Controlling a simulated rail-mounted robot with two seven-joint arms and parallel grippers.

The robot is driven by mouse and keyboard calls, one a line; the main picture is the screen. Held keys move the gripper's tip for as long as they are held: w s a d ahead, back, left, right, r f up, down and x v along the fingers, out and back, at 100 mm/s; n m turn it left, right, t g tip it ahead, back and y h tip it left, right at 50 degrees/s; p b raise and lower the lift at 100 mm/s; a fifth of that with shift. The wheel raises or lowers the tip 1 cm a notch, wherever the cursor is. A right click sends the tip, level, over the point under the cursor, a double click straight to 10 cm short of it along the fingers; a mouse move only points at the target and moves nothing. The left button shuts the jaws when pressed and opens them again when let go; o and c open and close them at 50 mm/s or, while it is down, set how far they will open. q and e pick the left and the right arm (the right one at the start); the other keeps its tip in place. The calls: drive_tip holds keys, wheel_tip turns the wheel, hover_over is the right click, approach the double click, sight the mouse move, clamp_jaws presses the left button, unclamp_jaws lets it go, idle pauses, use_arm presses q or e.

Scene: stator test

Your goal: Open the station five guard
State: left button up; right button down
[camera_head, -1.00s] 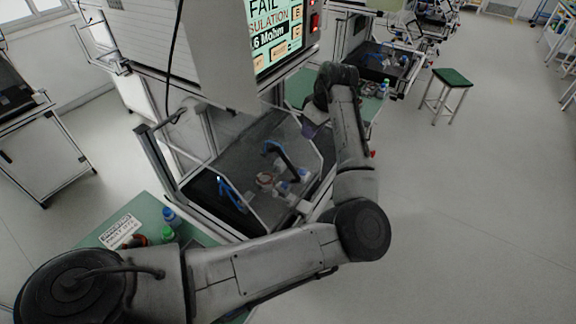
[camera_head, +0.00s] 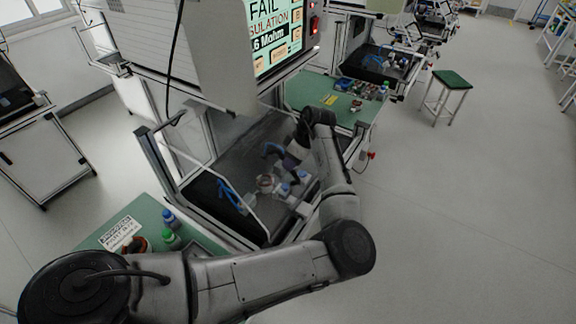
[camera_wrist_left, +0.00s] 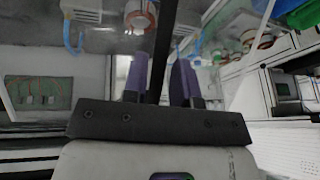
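The station guard (camera_head: 243,150) is a clear, thin-framed cover over the dark test bay below the FAIL screen. It looks down in place; no station number is readable. My left gripper (camera_head: 284,156) is at the front of this bay, beside a dark bar that is now partly hidden. In the left wrist view, the purple fingers of my left gripper (camera_wrist_left: 160,78) stand apart with a dark bar (camera_wrist_left: 165,40) between them. I cannot tell whether they press on it. A copper-coloured stator (camera_head: 265,184) and blue clamps (camera_head: 232,194) are inside the bay. My right gripper is not in view.
A tester with a FAIL screen (camera_head: 272,38) hangs above the bay. A green bench (camera_head: 135,212) with bottles stands front left, and another green surface (camera_head: 315,92) lies behind. A green-topped stool (camera_head: 452,78) stands right.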

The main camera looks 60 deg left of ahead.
use_arm(q)
drive_tip(key=shift+x, duration=1.35)
clamp_jaws()
